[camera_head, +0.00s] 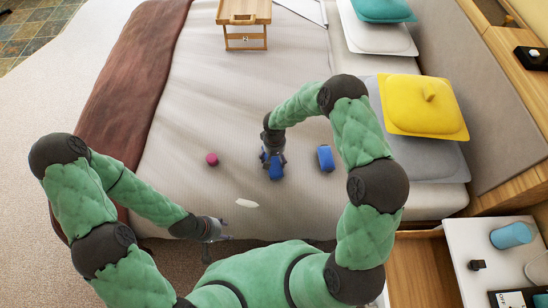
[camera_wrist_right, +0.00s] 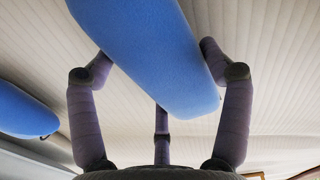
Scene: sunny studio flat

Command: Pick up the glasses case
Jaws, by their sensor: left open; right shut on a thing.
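A blue, rounded, elongated case (camera_head: 276,171), which looks like the glasses case, is in my right gripper (camera_head: 272,158) over the bed. In the right wrist view the case (camera_wrist_right: 150,50) lies between the fingers, slanting from upper left to lower right. I cannot tell whether it is clear of the bed. A second, similar blue case (camera_head: 325,158) lies on the bed to the right; it also shows at the left of the right wrist view (camera_wrist_right: 25,110). My left gripper (camera_head: 220,238) is open and empty near the bed's front edge.
A pink ball-like thing (camera_head: 212,159) and a flat whitish piece (camera_head: 247,203) lie on the bed (camera_head: 185,130). A wooden tray table (camera_head: 245,14) stands at the far side. Yellow (camera_head: 425,108) and grey pillows are at the right. A white bedside table (camera_head: 470,240) stands at lower right.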

